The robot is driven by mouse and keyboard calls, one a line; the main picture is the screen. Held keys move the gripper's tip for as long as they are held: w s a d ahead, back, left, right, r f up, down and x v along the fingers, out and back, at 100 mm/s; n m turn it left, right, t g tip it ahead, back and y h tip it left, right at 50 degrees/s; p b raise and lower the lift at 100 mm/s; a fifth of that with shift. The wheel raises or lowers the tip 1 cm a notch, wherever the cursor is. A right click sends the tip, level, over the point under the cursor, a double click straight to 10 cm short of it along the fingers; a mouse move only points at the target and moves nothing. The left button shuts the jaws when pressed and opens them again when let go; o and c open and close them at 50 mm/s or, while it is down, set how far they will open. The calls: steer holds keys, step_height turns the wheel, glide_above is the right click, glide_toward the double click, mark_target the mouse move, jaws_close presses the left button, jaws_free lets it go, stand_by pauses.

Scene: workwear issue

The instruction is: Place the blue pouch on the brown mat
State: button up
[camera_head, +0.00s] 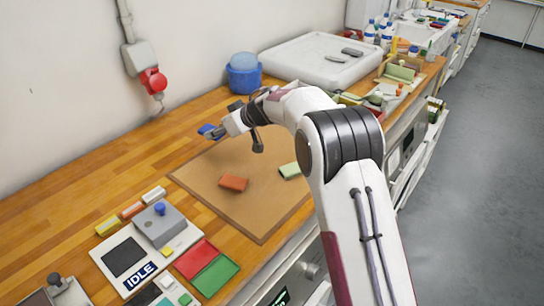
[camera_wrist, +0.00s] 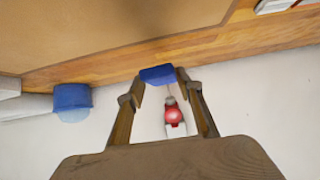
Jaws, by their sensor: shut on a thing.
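The blue pouch (camera_head: 208,130) is held at the tip of my gripper (camera_head: 218,133), near the back left edge of the brown mat (camera_head: 240,202). The wrist view shows the blue pouch (camera_wrist: 157,74) between the two fingertips of my gripper (camera_wrist: 160,84), which is shut on it. The brown mat (camera_wrist: 110,30) fills the upper part of the wrist view, apart from the pouch. The exact height of the blue pouch is hard to tell.
A blue tub (camera_head: 244,75) stands behind the mat, near a large white tray (camera_head: 322,58). A red wall plug (camera_head: 152,80) hangs on the wall. A grey device with a screen (camera_head: 125,257) and red and green pads stand at the front left. Much of the mat is free.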

steer(key=w+d+m+t+h, duration=0.2)
steer(key=w+d+m+h, duration=0.2)
steer(key=d, duration=0.8)
steer(key=shift+w+d+m+t, duration=0.15)
steer(key=shift+w+m+t, duration=0.2)
steer(key=shift+m, duration=0.25)
steer(key=shift+w+d+r+m+h, duration=0.3)
steer(key=shift+w+d+r+m, duration=0.1)
steer(key=shift+m, duration=0.1)
steer(key=shift+c, duration=0.2)
steer(key=shift+f, duration=0.1)
glide_toward(261, 141)
steer(key=shift+w+a+r, duration=0.25)
steer(key=shift+w+a, duration=0.35)
steer(key=shift+w, duration=0.2)
steer(key=shift+w+a+r, duration=0.2)
steer(key=shift+w+a, duration=0.4)
steer(key=shift+w, duration=0.15)
steer(key=shift+f, duration=0.2)
steer(key=shift+f, duration=1.55)
steer(key=shift+f, duration=0.25)
